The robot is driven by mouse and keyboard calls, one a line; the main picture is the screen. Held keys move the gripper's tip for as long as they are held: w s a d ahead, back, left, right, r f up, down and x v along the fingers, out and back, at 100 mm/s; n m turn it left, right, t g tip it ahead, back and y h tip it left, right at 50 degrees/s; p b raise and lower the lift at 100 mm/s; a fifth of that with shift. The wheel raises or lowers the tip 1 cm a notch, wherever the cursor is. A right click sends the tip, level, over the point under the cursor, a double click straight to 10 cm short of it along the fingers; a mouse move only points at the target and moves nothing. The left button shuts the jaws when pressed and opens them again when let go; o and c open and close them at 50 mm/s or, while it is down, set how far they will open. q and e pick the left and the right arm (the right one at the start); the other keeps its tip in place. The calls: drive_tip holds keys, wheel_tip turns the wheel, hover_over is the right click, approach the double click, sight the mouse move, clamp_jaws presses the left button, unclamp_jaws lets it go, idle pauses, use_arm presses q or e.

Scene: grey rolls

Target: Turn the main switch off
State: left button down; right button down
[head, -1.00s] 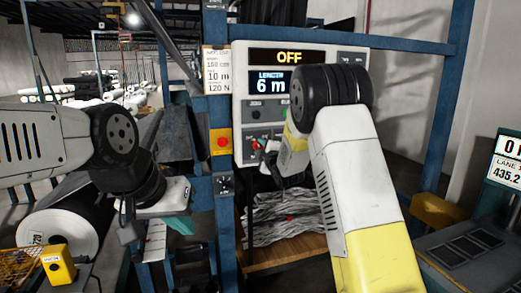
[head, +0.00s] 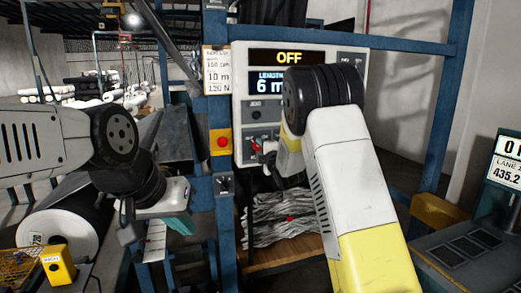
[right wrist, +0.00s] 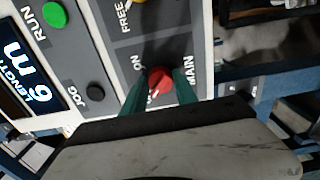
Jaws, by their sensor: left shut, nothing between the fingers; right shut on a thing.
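The main switch is a red knob (right wrist: 159,80) on the grey control panel, between the words ON and MAIN in the right wrist view. My right gripper (right wrist: 160,88) is shut on it, with one green finger on each side. The knob's exact pointing direction is hard to read. In the head view my right arm covers part of the panel (head: 243,78), and the knob area is small and partly hidden. The panel's upper display reads OFF and the one below shows a length of 6 m. My left gripper (head: 180,222) is shut and empty at the left, away from the panel.
A red button on a yellow box (head: 222,142) and a black rotary switch (head: 224,185) sit on the blue post left of the panel. Green RUN (right wrist: 54,14) and black JOG (right wrist: 95,90) buttons are near the knob. A large roll (head: 62,228) lies at lower left.

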drive_tip(key=shift+a, duration=0.1)
drive_tip(key=c, duration=1)
unclamp_jaws()
drive_tip(key=shift+o, duration=0.2)
drive_tip(key=v, duration=0.7)
drive_tip(key=shift+s, duration=0.35)
